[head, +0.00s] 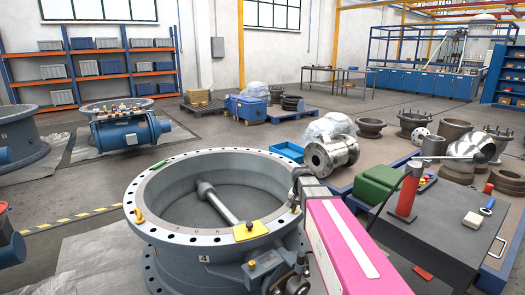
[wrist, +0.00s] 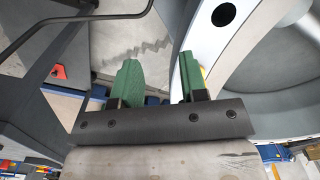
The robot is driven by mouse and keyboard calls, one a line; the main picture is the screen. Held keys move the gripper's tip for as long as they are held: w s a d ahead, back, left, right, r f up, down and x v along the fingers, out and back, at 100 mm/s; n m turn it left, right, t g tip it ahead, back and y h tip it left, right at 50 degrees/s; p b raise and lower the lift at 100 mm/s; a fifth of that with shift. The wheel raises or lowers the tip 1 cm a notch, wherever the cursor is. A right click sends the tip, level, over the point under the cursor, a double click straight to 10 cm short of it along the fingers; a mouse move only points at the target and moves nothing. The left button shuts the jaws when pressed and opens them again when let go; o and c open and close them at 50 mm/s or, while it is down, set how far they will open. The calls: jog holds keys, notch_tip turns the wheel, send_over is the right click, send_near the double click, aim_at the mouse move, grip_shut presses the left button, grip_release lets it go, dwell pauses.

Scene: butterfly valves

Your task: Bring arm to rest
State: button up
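My gripper (wrist: 160,83) shows in the wrist view as two green fingers on a dark bar. The fingers stand apart with nothing between them. In the head view my pink arm (head: 345,245) reaches up from the bottom to the right rim of the large grey butterfly valve (head: 170,205). My wrist end is dark and small there, and the fingertips cannot be made out. The valve's pale flange (wrist: 205,48) curves close by the right finger in the wrist view; I cannot tell whether they touch.
A steel flanged fitting (head: 332,154) lies behind the valve. Open floor (head: 215,130) lies further back, before the shelves (head: 95,70).

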jog(key=s+f+n, duration=0.1)
jog(key=s+f, duration=0.1)
jog(key=s, duration=0.4)
jog(key=s+f+n, duration=0.2)
jog(key=s, duration=0.4)
jog(key=s+f+n, duration=0.1)
jog(key=s+f, duration=0.1)
jog(key=s, duration=0.4)
jog(key=shift+a+f+n, duration=0.1)
jog(key=shift+f+n, duration=0.1)
jog(key=shift+n, duration=0.2)
